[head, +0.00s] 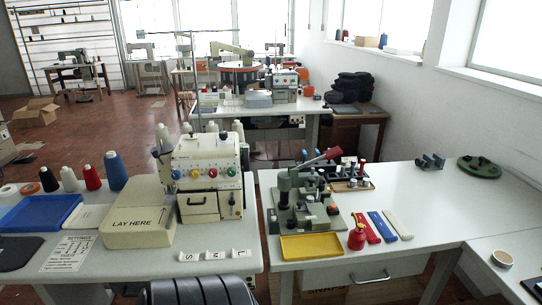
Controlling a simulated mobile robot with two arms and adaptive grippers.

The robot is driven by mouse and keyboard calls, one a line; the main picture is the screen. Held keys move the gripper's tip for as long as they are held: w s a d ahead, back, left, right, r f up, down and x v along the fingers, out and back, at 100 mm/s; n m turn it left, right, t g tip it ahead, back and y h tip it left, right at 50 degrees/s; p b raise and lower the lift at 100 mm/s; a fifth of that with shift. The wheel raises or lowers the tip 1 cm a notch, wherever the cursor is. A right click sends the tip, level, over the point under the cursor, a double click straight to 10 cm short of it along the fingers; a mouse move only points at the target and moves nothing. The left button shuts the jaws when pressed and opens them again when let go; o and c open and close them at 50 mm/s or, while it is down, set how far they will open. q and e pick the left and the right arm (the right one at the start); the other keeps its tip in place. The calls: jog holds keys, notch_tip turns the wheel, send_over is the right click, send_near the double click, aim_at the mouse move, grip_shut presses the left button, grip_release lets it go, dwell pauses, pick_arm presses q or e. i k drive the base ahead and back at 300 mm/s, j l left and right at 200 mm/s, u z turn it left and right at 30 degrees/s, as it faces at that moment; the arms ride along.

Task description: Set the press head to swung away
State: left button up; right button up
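A small grey-green hand press (284,196) stands on the right-hand white table, behind a yellow tray. Its lever (318,159) slants up to the right and ends in a red grip. The head of the press is small in this view, and I cannot tell whether it sits over the base or is turned aside. Neither of my grippers is in view.
A cream sewing machine (208,172) and a "LAY HERE" block (138,222) stand left. The right table's middle is clear.

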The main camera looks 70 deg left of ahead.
aim_at(290, 178)
jog(key=u, duration=1.8)
